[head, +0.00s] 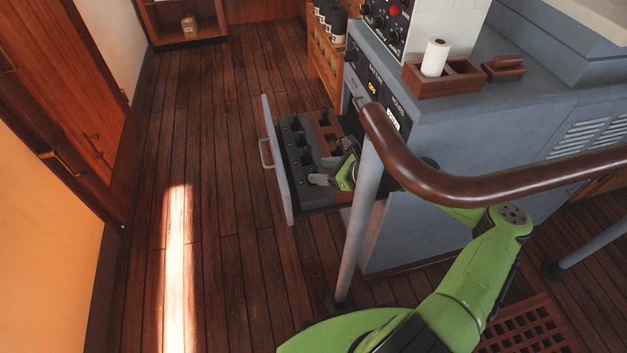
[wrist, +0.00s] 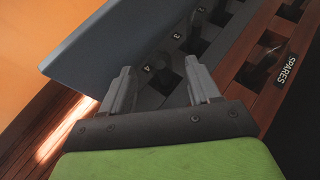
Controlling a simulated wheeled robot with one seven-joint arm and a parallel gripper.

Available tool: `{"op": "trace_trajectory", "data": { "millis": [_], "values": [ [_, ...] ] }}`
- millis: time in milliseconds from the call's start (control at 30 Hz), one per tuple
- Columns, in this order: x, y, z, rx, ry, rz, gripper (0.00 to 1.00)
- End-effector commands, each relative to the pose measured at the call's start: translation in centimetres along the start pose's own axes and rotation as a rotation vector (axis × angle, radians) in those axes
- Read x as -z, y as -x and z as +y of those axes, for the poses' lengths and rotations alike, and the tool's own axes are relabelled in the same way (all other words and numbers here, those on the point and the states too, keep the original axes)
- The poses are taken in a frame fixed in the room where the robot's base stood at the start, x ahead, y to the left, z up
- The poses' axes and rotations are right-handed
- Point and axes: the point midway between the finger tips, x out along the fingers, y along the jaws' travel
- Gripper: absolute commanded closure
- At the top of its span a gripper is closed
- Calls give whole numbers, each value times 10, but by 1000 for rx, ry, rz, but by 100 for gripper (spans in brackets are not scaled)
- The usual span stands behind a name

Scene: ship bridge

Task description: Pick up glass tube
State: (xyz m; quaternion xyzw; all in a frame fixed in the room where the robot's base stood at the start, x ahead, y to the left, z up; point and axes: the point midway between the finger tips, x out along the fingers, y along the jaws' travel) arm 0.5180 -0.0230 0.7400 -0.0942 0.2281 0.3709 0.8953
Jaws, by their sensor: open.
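My gripper (head: 323,171) is over the open drawer (head: 283,190) in the head view. In the wrist view my gripper (wrist: 159,66) is open, its two grey fingers apart and pointing into the drawer. Slot 3 lies just beyond. A faint, glossy, see-through shape (wrist: 272,54) lies in the wooden part beside the SPARES label (wrist: 287,69); it may be a glass tube. Nothing is held.
A brown handrail (head: 480,188) and its grey post (head: 358,225) stand close to my arm. The blue-grey console (head: 430,145) is right of the drawer. A wooden tray (head: 460,84) with a white roll (head: 434,58) is on top. The floor left of the drawer is clear.

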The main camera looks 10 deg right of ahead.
Motion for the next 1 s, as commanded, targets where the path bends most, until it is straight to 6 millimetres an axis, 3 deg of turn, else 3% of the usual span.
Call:
{"op": "trace_trajectory", "data": {
  "millis": [100,367,733,1000],
  "values": [
    [4,-20,0,0,0,1,39],
    [1,-22,0,2,1,1,40],
    [1,-22,0,1,1,1,97],
    [0,-21,0,1,1,1,100]
  ]
}}
